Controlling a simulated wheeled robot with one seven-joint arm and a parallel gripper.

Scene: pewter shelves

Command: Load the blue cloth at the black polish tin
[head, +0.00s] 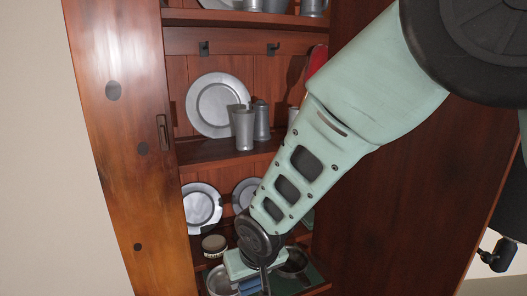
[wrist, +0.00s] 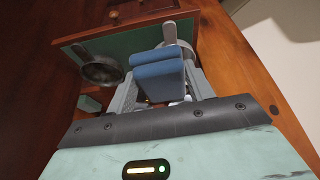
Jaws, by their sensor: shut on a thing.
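The blue cloth (wrist: 158,72) is a folded pad between the two grey fingers of my gripper (wrist: 163,88) in the wrist view. My gripper is shut on it. In the head view my gripper (head: 262,277) is low in the cupboard, over the lowest visible shelf, and a bit of blue shows beside it. A small round dark tin with a pale band (head: 214,244) stands on that shelf, left of my gripper and apart from it. It looks like the black polish tin, but its label is too small to read.
Pewter pans stand on the green-lined lowest shelf, one left (head: 222,280) and one right (head: 293,262) of my gripper. Plates (head: 202,206) lean behind. The shelf above holds a large plate (head: 213,105) and cups (head: 243,128). A wooden door (head: 115,130) stands at left.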

